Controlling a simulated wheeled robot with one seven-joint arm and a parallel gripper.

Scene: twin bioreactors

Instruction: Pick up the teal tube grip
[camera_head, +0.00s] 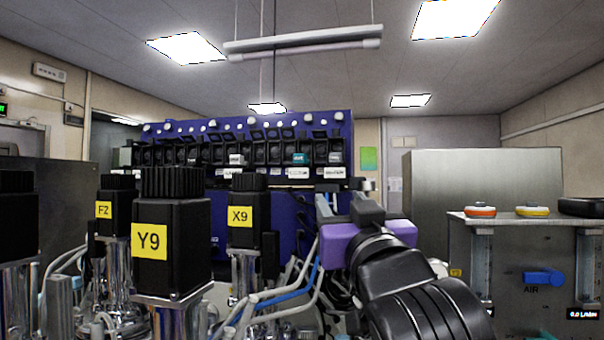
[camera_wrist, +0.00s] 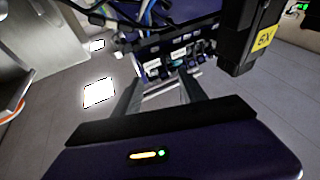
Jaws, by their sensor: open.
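A small teal piece (camera_head: 300,159), which looks like the teal tube grip, sits in the row of black units on the front of the dark blue cabinet (camera_head: 345,127). My gripper (camera_head: 346,188) has a purple body and is raised in front of the cabinet, right of and lower than the teal piece in the picture, apart from it. In the wrist view my gripper's two fingers (camera_wrist: 160,90) are spread with nothing between them. The row of units (camera_wrist: 178,55) shows beyond them, tilted and small. I cannot pick out the teal piece there for sure.
Black motor heads labelled Y9 (camera_head: 171,245), X9 (camera_head: 247,212) and FZ (camera_head: 115,212) stand on the left. Hoses (camera_head: 285,295) run beside my arm. A metal panel (camera_head: 535,250) with a blue valve stands on the right.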

